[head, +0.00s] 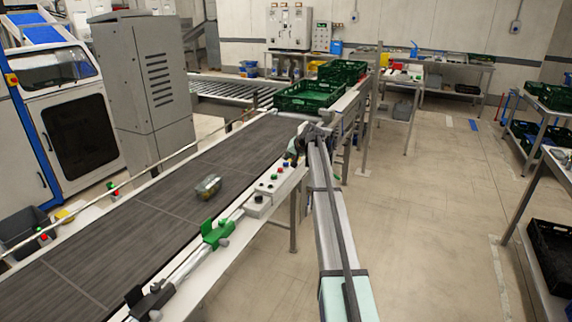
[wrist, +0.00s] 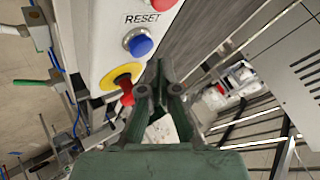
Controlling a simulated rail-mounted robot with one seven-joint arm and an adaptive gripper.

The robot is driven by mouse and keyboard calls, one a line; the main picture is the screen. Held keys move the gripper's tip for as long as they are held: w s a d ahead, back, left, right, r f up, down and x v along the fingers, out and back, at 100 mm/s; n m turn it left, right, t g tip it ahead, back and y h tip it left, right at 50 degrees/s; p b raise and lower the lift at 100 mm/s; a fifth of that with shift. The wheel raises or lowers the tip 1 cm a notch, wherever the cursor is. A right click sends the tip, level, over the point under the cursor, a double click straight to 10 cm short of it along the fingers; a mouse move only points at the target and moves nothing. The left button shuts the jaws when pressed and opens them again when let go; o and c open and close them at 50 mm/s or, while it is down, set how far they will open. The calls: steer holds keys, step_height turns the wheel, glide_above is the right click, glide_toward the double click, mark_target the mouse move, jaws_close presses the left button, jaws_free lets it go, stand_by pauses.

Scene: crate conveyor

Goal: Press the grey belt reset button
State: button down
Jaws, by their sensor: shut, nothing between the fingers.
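In the wrist view a white control panel (wrist: 105,40) carries the printed word RESET, with a blue button (wrist: 138,43) just below it and a red button (wrist: 163,4) above it. A yellow-ringed red knob (wrist: 124,82) is lower on the panel. No grey button can be made out. My gripper (wrist: 160,70) is shut and empty, its tips just right of and below the blue button in the picture; I cannot tell whether they touch the panel. In the head view my gripper (head: 294,155) is by the far end of the small button panel (head: 272,187) on the belt's edge.
The dark conveyor belt (head: 150,205) runs beside the panel, with a clear packaged item (head: 208,187) on it. A green bracket (head: 215,234) is on the near rail. Green crates (head: 310,96) stand at the belt's far end. The floor (head: 430,200) at right is open.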

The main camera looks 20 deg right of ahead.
mark_target(287, 163)
steer(key=shift+r, duration=0.15)
steer(key=shift+r+p, duration=0.8)
steer(key=shift+r, duration=1.6)
